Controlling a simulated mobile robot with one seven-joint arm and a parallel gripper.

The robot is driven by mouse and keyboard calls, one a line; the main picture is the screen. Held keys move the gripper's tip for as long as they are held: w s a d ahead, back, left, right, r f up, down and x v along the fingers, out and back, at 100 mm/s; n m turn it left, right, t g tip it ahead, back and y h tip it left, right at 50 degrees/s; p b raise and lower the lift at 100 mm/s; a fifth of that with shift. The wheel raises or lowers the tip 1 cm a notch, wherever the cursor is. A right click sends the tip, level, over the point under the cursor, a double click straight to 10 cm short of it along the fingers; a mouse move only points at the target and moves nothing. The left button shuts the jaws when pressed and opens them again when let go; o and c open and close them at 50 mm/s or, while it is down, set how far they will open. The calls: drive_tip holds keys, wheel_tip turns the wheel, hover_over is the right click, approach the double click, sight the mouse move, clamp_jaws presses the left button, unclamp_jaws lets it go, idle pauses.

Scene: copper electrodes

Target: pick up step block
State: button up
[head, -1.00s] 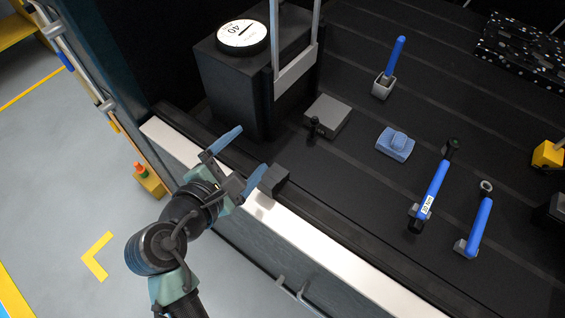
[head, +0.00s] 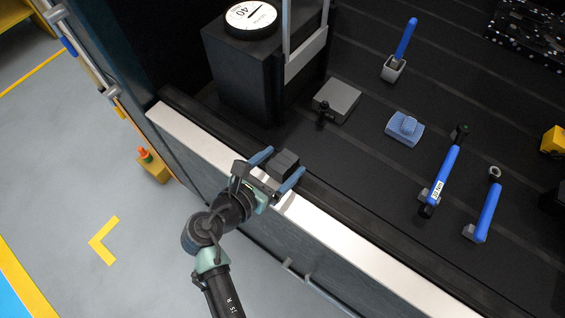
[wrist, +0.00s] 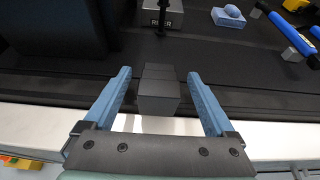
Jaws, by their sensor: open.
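The step block (head: 285,163) is a small dark grey stepped block at the near edge of the black table, beside the white edge strip. In the wrist view the step block (wrist: 158,90) lies in the middle, between the two blue fingers, with a gap on each side. My gripper (head: 277,166) is open, one finger on either side of the block. In the wrist view my gripper (wrist: 160,75) is also seen open and empty, its fingers pointing over the table.
A black block with a round gauge (head: 250,18) stands behind and left. A grey riser box (head: 337,99), a blue block (head: 404,128) and several blue-handled tools (head: 445,175) lie farther right. A white strip (head: 340,232) runs along the table's front edge.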

sight(286, 158)
drive_tip(key=x, duration=0.4)
drive_tip(key=shift+w+f, duration=0.1)
drive_tip(key=shift+f, duration=0.1)
clamp_jaws()
drive_tip(key=shift+r, duration=0.2)
idle(0.3)
